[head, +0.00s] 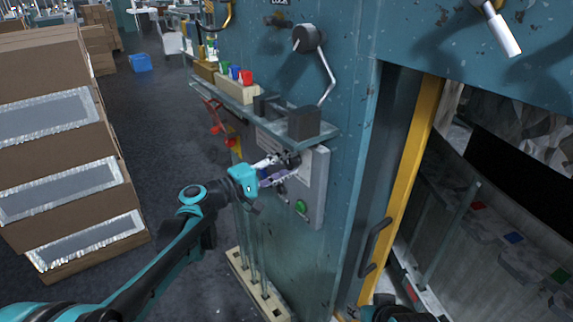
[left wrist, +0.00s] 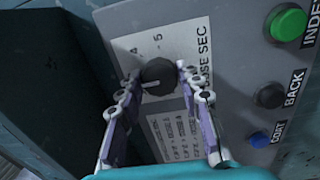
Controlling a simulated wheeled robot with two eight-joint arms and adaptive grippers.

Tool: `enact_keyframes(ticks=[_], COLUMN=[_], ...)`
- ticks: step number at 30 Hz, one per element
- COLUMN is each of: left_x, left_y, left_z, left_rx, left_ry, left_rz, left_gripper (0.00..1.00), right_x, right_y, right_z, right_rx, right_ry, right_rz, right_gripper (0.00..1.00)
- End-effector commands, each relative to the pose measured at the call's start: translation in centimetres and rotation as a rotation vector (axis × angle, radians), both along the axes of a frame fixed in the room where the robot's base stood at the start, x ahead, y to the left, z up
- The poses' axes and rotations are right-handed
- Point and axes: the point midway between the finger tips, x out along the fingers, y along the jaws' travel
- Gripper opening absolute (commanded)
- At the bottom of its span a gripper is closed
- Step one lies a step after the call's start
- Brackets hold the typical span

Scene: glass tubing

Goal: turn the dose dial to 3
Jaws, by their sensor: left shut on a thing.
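The dose dial (left wrist: 158,77) is a round black knob with a white pointer line, on a grey control panel (head: 318,185). In the left wrist view its pointer aims to the left and slightly down. A white label (left wrist: 190,40) behind it reads "DOSE SEC", with 4 and 5 visible above the knob; the other numbers are hidden or unreadable. My left gripper (left wrist: 159,74) is shut on the dial, one finger on each side. In the head view the left gripper (head: 280,163) reaches the panel and hides most of the dial. My right gripper is not in view.
A green button (left wrist: 288,22), a black BACK button (left wrist: 270,96) and a blue button (left wrist: 260,138) sit beside the dial. A shelf (head: 245,108) with coloured pots juts out above the panel. A rack of glass tubes (head: 243,272) stands below. Stacked cartons (head: 50,70) fill the left.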

Motion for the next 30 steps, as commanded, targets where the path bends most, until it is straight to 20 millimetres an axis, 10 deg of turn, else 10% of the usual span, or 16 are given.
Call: enact_keyframes(ticks=[9, 10, 12, 30], left_x=[-0.1, -0.1, -0.1, -2.7], left_y=[-0.1, -0.1, 0.0, 3.9], left_z=[-0.2, -0.2, -0.2, -0.2], left_rx=[0.004, 0.004, 0.004, 0.001], left_ry=[0.0, 0.0, 0.0, 0.001], left_rz=[-0.003, -0.003, -0.002, 0.004], left_gripper=[0.06, 0.43, 0.56, 0.56], right_x=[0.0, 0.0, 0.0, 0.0], right_y=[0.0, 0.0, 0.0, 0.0], right_z=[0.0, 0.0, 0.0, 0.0], right_rx=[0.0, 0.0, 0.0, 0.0], right_ry=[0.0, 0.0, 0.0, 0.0], right_rz=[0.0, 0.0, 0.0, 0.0], right_gripper=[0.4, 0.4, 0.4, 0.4])
